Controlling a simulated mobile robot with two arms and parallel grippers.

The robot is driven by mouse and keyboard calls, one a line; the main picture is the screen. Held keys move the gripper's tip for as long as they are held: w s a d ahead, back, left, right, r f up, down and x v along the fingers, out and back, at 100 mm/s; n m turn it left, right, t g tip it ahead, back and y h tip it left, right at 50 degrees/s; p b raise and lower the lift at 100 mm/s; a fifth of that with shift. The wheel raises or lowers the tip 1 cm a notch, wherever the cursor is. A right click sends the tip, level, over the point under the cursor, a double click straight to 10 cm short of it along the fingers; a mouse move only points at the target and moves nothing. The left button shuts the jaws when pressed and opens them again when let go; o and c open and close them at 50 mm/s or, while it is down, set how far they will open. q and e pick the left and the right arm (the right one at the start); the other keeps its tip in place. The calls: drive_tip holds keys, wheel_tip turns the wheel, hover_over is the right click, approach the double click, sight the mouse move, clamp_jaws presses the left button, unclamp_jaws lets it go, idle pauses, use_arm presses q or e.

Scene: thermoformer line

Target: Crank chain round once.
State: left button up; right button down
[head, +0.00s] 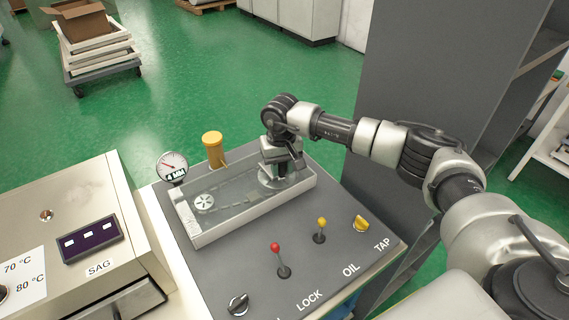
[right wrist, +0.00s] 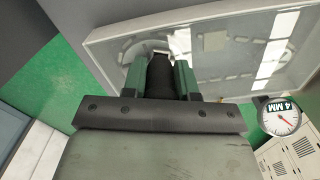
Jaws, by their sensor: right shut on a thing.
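The chain case (head: 235,215) is a long pale box with a clear top on the grey panel, with a small spoked wheel (head: 204,203) at its left end. A pale crank disc (head: 268,184) sits at its right end. My right gripper (head: 284,165) is over that disc. In the right wrist view my right gripper (right wrist: 163,82) is shut on a dark upright crank handle (right wrist: 161,76), between its two green-grey fingers. The chain itself cannot be made out clearly. My left gripper is not in view.
A round gauge marked 4 MM (head: 172,166) and a yellow-capped post (head: 213,148) stand behind the case. Red (head: 276,247) and yellow (head: 322,222) levers, a yellow knob (head: 361,224) and a black knob (head: 238,304) stand in front. A tall grey cabinet (head: 425,75) rises behind my right arm.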

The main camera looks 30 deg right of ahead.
drive_tip(key=shift+w+a+f+b, duration=0.1)
drive_tip(key=shift+w+a+b, duration=0.05)
drive_tip(key=shift+a+b, duration=0.25)
drive_tip(key=shift+w+a, duration=0.3)
drive_tip(key=shift+a, duration=0.35)
drive_tip(key=shift+w+a+b, duration=0.5)
drive_tip(key=shift+b, duration=0.35)
drive_tip(key=shift+w+a, duration=0.3)
drive_tip(key=shift+w, duration=0.05)
